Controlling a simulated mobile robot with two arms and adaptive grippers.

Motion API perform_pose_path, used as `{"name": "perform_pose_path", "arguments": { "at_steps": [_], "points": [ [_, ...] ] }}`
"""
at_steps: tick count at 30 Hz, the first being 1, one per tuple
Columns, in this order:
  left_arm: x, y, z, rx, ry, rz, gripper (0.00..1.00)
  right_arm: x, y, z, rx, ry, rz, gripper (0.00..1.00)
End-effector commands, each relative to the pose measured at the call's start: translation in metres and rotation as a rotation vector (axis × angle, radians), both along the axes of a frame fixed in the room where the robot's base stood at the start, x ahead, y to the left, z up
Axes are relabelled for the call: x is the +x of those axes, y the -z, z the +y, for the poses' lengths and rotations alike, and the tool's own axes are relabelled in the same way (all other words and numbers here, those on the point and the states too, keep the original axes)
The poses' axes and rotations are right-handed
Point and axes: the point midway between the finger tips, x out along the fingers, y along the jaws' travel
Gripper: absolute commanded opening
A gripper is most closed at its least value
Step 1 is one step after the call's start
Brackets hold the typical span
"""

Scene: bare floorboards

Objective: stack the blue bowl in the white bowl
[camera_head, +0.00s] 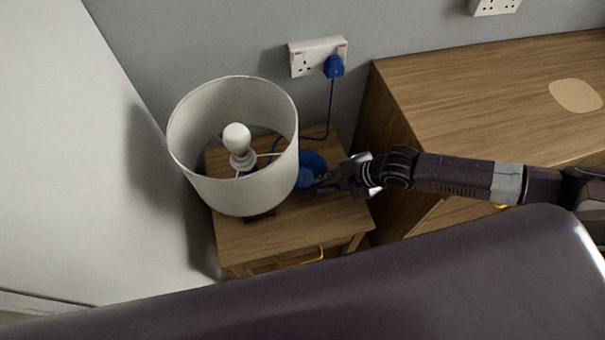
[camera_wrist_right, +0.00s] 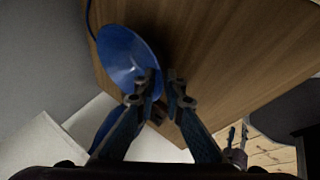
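The blue bowl (camera_head: 312,162) sits on the small wooden bedside table, partly hidden behind the lampshade and my right gripper. My right gripper (camera_head: 328,180) reaches in from the right at the bowl's right side. In the right wrist view, the blue bowl (camera_wrist_right: 122,52) lies at the upper left. The fingertips of my right gripper (camera_wrist_right: 163,84) are apart, one overlapping the bowl and the other just outside its right edge. A gap shows between them, and I cannot tell whether they touch the rim. I see no white bowl. My left gripper is not clearly seen.
A lamp with a white shade (camera_head: 232,190) stands on the bedside table (camera_head: 270,240), close left of my right gripper. A blue cord (camera_head: 331,105) runs down from a wall socket (camera_head: 318,50). A wooden cabinet (camera_head: 470,85) stands right, with a pale round patch (camera_head: 575,95) on top.

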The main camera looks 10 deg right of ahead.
Motion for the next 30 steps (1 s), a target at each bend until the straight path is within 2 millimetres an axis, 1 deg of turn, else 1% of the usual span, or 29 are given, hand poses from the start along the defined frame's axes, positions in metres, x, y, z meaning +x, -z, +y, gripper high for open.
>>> {"name": "perform_pose_path", "arguments": {
  "at_steps": [6, 9, 12, 20, 21, 24, 30],
  "points": [
    [0.0, -0.003, 0.0, 0.0, 0.0, 0.0, 0.4, 0.009, 0.022, 0.015, 0.003, 0.001, 0.002, 0.1],
    [0.0, -0.001, 0.0, 0.0, 0.0, 0.0, 0.4, 0.014, 0.033, 0.02, 0.002, 0.002, 0.002, 0.1],
    [0.0, -0.001, 0.0, 0.0, 0.0, 0.0, 0.4, 0.017, 0.039, 0.024, 0.001, 0.002, 0.002, 0.1],
    [0.0, -0.001, 0.0, 0.0, 0.0, 0.0, 0.4, 0.018, 0.041, 0.025, 0.0, 0.001, 0.002, 0.1],
    [0.0, -0.001, 0.0, 0.0, 0.0, 0.0, 0.4, 0.018, 0.041, 0.025, 0.001, 0.002, 0.001, 0.08],
    [0.0, -0.001, 0.0, -0.001, 0.0, 0.0, 0.4, 0.018, 0.041, 0.025, 0.001, 0.002, 0.001, 0.0],
    [0.0, -0.001, 0.0, -0.001, 0.0, 0.0, 0.4, 0.018, 0.041, 0.025, 0.001, 0.002, 0.001, 0.0]
  ]
}}
